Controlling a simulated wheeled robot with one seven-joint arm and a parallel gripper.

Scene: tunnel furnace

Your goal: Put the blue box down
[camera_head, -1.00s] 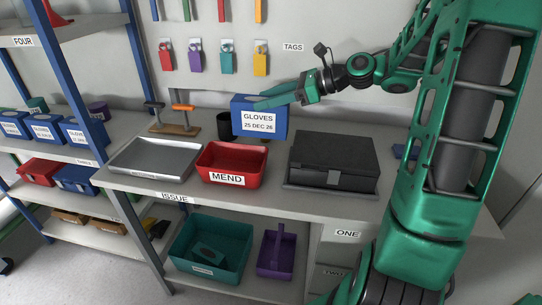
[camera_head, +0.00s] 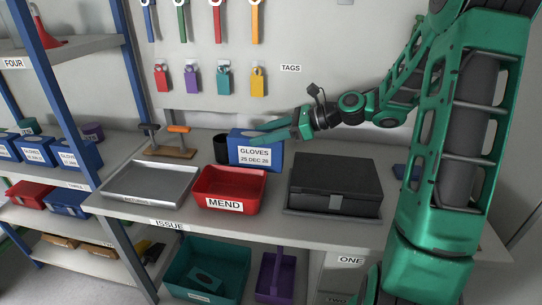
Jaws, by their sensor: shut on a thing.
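The blue box (camera_head: 268,138) has a white label reading GLOVES 25 DEC 26. It is upright at the back of the bench (camera_head: 139,221), behind the red MEND bin. My green gripper (camera_head: 268,133) comes from the right and is shut on the box, its fingers along the upper part. The red bin hides the box's lower edge in part, so I cannot tell whether the box touches the bench top.
The red MEND bin (camera_head: 229,205), a grey metal tray (camera_head: 150,184) and a black case (camera_head: 335,183) stand along the bench front. A black cup (camera_head: 221,149) is close at the box's left. A wooden stand (camera_head: 171,152) is further left.

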